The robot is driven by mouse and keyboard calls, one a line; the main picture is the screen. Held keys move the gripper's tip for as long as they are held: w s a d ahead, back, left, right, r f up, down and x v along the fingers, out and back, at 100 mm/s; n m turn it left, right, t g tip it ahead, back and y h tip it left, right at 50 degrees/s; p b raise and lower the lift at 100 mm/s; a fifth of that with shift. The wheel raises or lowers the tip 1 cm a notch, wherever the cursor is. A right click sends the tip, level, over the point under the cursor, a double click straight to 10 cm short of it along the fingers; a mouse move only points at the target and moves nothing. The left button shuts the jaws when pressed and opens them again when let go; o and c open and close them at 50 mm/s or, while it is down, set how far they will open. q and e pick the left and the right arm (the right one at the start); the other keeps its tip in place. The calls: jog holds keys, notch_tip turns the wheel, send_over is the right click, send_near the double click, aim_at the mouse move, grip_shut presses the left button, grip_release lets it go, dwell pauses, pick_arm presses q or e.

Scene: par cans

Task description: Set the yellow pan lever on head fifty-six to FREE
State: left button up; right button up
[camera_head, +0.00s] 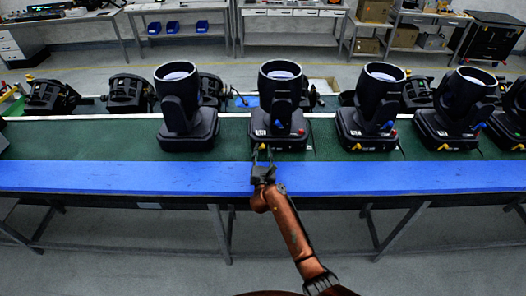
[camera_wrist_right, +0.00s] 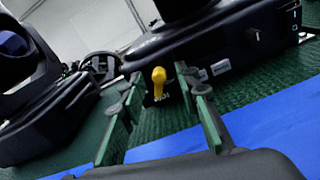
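A black moving head (camera_head: 280,100) stands on the green-topped bench, directly beyond my right gripper. Its yellow lever (camera_head: 261,147) is low on the front of the base. In the right wrist view the yellow lever (camera_wrist_right: 158,82) points up, over a small label too blurred to read. My right gripper (camera_head: 262,157) is open, with one finger on each side of the lever in the picture; I cannot tell whether either touches it. No head number is legible. My left gripper is not in view.
Similar heads stand to the left (camera_head: 186,110) and right (camera_head: 372,108), with another farther right (camera_head: 460,110). Several more dark heads lie in a row behind. A blue strip (camera_head: 120,178) runs along the bench's front edge and is clear.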

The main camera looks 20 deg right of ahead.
jog(key=shift+c, duration=0.5)
grip_shut()
jog(key=shift+a+r+n+p, duration=0.1)
jog(key=shift+r+n+p, duration=0.1)
jog(key=shift+n+p, duration=0.3)
jog(key=n+p, duration=0.2)
jog(key=p, duration=0.1)
jog(key=a+n+p, duration=0.1)
jog(key=shift+w+r+n+p, duration=0.15)
jog(key=shift+r+n+p, duration=0.1)
jog(key=shift+n+p, duration=0.1)
jog(key=n+p, duration=0.1)
jog(key=a+n+p, duration=0.1)
jog(key=n, duration=0.1)
jog(key=shift+w+f+p, duration=0.1)
jog(key=shift+w+p, duration=0.05)
jog(key=shift+p, duration=0.2)
jog(key=n, duration=0.1)
jog(key=n+p, duration=0.1)
jog(key=n, duration=0.1)
jog(key=shift+w+a+f, duration=0.1)
jog(key=shift+a+f, duration=0.05)
jog(key=shift+a, duration=0.15)
jog(key=shift+a+f+n+p, duration=0.1)
jog(key=shift+f+n+p, duration=0.05)
jog(key=shift+n+p, duration=0.35)
jog(key=shift+f+n, duration=0.1)
jog(key=shift+n, duration=0.15)
